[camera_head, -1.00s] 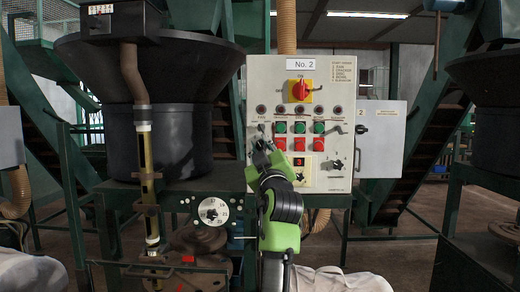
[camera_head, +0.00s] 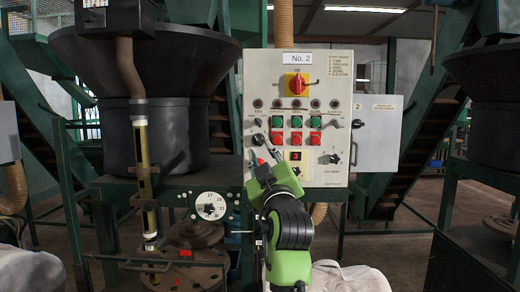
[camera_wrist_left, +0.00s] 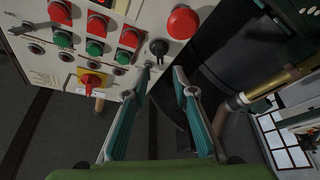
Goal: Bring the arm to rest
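My left arm comes up from the bottom of the head view, with a green and black wrist. My left gripper (camera_head: 264,149) is in front of the lower left of the control panel (camera_head: 340,85). In the left wrist view the two teal-padded fingers of the left gripper (camera_wrist_left: 163,72) stand apart with nothing between them. A black knob (camera_wrist_left: 158,47) and a large red button (camera_wrist_left: 184,22) lie beyond the fingertips there. Whether a finger touches the panel cannot be told. My right gripper is in neither view.
The panel carries a red rotary switch (camera_head: 296,84) on yellow and several red and green buttons. A black hopper (camera_head: 150,60) and a white dial (camera_head: 210,206) stand left. A grey box (camera_head: 377,135) is right. White bags (camera_head: 350,279) lie low in front.

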